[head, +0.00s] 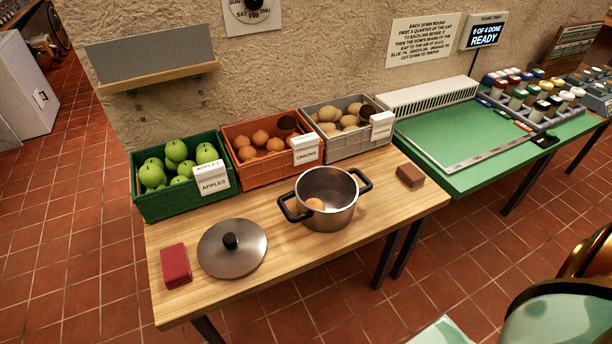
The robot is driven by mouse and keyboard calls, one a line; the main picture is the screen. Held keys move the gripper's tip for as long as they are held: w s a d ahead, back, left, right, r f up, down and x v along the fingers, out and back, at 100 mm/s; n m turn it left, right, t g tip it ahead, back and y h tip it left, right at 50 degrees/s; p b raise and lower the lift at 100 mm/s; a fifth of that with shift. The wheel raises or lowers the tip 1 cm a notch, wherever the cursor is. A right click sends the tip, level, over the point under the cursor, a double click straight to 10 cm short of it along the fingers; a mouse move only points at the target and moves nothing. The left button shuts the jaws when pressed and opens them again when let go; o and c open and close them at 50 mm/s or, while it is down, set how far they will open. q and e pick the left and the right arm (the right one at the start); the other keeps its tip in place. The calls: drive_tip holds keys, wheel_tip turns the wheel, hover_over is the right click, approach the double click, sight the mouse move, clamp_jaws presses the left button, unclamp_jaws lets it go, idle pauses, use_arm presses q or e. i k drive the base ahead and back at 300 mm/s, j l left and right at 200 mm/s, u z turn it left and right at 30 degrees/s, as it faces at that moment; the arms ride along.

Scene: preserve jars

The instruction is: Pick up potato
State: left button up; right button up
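Several pale tan potatoes (350,121) lie in the grey crate (350,149) at the back right of the wooden table. A white label card with hard-to-read text stands at the crate's right front and hides part of its contents. A dark round thing sits in the crate's back right corner; I cannot tell what it is. Neither of my grippers shows in the head view.
A steel pot (328,213) with black handles holds an orange-brown round item. Its lid (232,248) lies to the left, by a red block (175,265). Green apples (176,151) and onions (260,137) fill crates left of the potatoes. A brown block (410,175) sits right.

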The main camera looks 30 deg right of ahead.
sight(327, 113)
drive_tip(key=l+z, duration=0.1)
drive_tip(key=z, duration=0.25)
drive_tip(key=l+z, duration=0.1)
drive_tip(key=z, duration=0.3)
drive_tip(key=l+z, duration=0.15)
drive_tip(key=z, duration=0.2)
